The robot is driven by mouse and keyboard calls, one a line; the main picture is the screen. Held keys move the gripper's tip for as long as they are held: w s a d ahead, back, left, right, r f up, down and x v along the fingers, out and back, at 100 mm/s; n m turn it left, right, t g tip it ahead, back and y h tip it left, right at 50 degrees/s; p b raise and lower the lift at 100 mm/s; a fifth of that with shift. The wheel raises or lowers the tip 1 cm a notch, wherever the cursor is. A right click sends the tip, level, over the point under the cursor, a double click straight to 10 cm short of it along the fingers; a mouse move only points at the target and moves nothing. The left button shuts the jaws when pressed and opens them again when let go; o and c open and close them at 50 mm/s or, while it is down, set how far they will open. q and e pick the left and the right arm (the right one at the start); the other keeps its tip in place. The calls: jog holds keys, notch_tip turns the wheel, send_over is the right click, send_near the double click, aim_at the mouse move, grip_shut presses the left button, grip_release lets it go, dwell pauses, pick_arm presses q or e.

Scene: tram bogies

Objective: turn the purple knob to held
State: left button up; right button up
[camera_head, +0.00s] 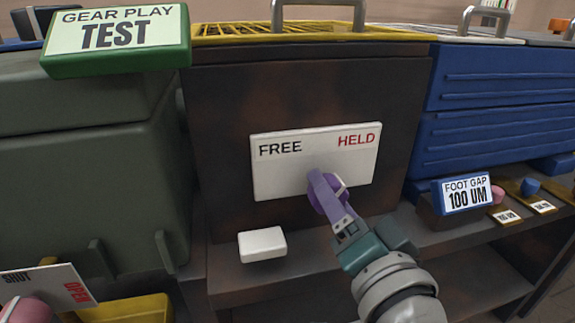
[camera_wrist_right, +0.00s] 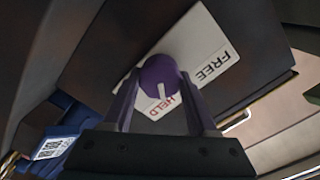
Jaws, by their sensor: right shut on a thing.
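A white plate (camera_head: 275,182) on a dark brown box reads FREE at its left and HELD at its right. The purple knob (camera_head: 341,190) sits at its lower middle, partly hidden by my right gripper (camera_head: 327,188), which is shut on it. In the right wrist view, the knob (camera_wrist_right: 158,72) lies between the two fingers, and its white pointer line is directed roughly at the word HELD on the plate (camera_wrist_right: 190,50). My left gripper is not in view.
A white block (camera_head: 262,245) lies on the ledge below the plate. A green GEAR PLAY TEST sign (camera_head: 118,40) stands upper left. A blue case (camera_head: 490,90) and FOOT GAP sign (camera_head: 462,193) are at right. A SHUT/OPEN plate (camera_head: 45,290) is lower left.

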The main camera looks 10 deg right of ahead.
jog(key=shift+m, duration=0.5)
jog(key=o, duration=1.4)
jog(key=shift+c, duration=0.2)
jog(key=s+p, duration=0.2)
jog(key=s, duration=0.8)
jog(key=shift+d, duration=0.15)
